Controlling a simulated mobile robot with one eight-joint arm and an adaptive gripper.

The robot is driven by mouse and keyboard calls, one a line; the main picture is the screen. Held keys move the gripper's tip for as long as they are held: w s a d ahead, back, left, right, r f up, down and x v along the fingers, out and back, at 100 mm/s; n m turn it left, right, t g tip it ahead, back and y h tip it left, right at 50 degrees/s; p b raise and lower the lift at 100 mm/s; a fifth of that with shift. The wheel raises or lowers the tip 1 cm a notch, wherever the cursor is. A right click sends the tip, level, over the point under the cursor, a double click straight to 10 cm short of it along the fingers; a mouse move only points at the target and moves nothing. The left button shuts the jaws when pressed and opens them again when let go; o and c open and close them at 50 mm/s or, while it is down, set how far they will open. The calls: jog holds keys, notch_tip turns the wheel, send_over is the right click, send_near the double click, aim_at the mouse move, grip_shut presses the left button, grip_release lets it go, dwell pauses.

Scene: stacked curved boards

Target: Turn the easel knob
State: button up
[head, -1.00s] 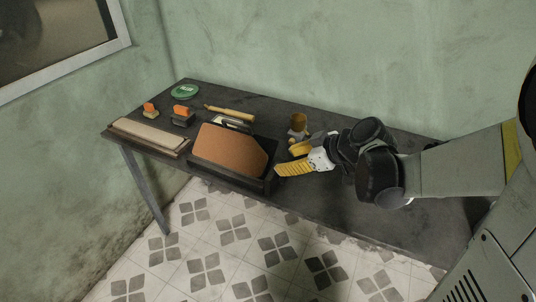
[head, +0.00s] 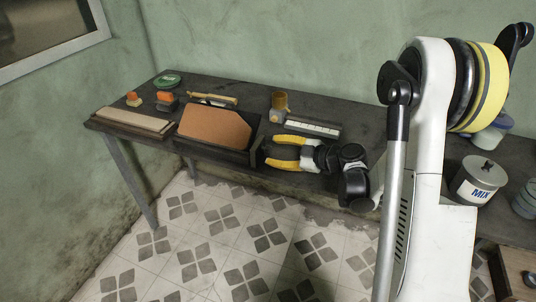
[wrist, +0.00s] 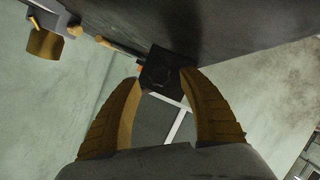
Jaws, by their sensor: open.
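The easel is a dark stand (head: 188,147) with a brown slanted board (head: 215,128) on it, on the table. A dark block at its right side (head: 258,151) looks like the knob. My gripper (head: 270,150) is open, with its two yellow fingers pointing left at this side of the easel. In the wrist view, a dark square block with a faint round mark, likely the knob (wrist: 158,70), shows between and just beyond the fingertips (wrist: 160,86). I cannot tell whether the fingers touch it.
The dark table (head: 325,108) also holds a light board stack (head: 135,120), orange-topped blocks (head: 166,97), a green disc (head: 167,80), a brown cup (head: 279,100) and a pale strip (head: 313,127). A "MIX" can (head: 478,184) stands at right. Patterned floor lies in front.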

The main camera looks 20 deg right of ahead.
aim_at(270, 150)
jog(key=shift+b+x, duration=0.3)
jog(key=shift+x, duration=1.25)
grip_shut()
